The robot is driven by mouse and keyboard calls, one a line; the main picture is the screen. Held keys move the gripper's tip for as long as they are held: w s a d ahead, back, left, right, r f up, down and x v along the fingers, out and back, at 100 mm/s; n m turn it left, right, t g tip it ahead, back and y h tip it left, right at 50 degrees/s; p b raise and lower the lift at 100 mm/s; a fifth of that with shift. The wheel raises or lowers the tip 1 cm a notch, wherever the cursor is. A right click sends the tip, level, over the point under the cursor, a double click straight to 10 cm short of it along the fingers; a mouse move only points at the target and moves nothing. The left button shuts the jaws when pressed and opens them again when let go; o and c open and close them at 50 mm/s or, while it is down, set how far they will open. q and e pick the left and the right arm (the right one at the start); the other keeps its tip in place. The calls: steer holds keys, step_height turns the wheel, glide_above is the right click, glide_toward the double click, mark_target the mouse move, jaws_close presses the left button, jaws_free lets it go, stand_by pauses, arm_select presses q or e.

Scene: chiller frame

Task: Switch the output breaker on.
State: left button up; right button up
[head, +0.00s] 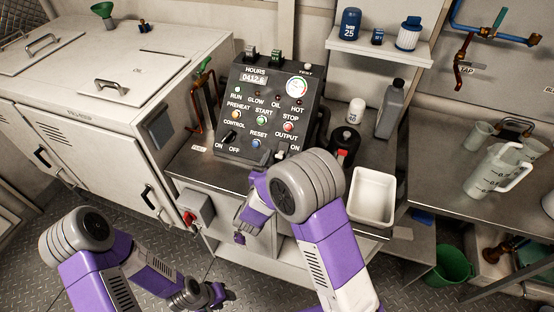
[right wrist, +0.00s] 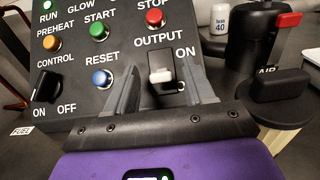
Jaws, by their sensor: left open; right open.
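The output breaker (right wrist: 162,62) is a dark block with a pale lever, under the OUTPUT label on the black control panel (head: 233,140). ON is printed at its upper right; the lower label is mostly hidden by a finger. I cannot tell for sure which way the lever is tilted. My right gripper (right wrist: 161,88) is open, its two fingers on either side of the breaker and just below it in the right wrist view; contact is not clear. In the head view my right arm partly hides this area. My left gripper (head: 217,294) is open and empty, low over the floor.
The control switch (right wrist: 43,85) and the blue reset button (right wrist: 101,79) lie left of the breaker. A dark can with a red lever (right wrist: 262,35) and a black knob (right wrist: 280,88) stand right of my fingers. A white tray (head: 391,187) sits on the bench's right.

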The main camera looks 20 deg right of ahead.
steer(key=shift+w+d, duration=0.15)
jaws_close()
steer(key=shift+r+g+p, duration=0.3)
steer(key=shift+p, duration=0.45)
steer(key=r+g+y+p, duration=0.1)
steer(key=g+p, duration=0.1)
steer(key=p, duration=0.3)
steer(key=w+d+g+y+p, duration=0.1)
steer(key=g+y+p, duration=0.1)
steer(key=p, duration=0.2)
steer(key=w+r+g+y+p, duration=0.1)
steer(key=g+p, duration=0.1)
steer(key=p, duration=0.3)
steer(key=shift+w+d+r+g+y+p, duration=0.1)
steer(key=shift+d+r+g+y+p, duration=0.1)
steer(key=shift+r+g+y+p, duration=0.2)
steer(key=shift+w+d+f+g+y+p, duration=0.15)
steer(key=shift+g+y+p, duration=0.2)
steer(key=shift+p, duration=0.45)
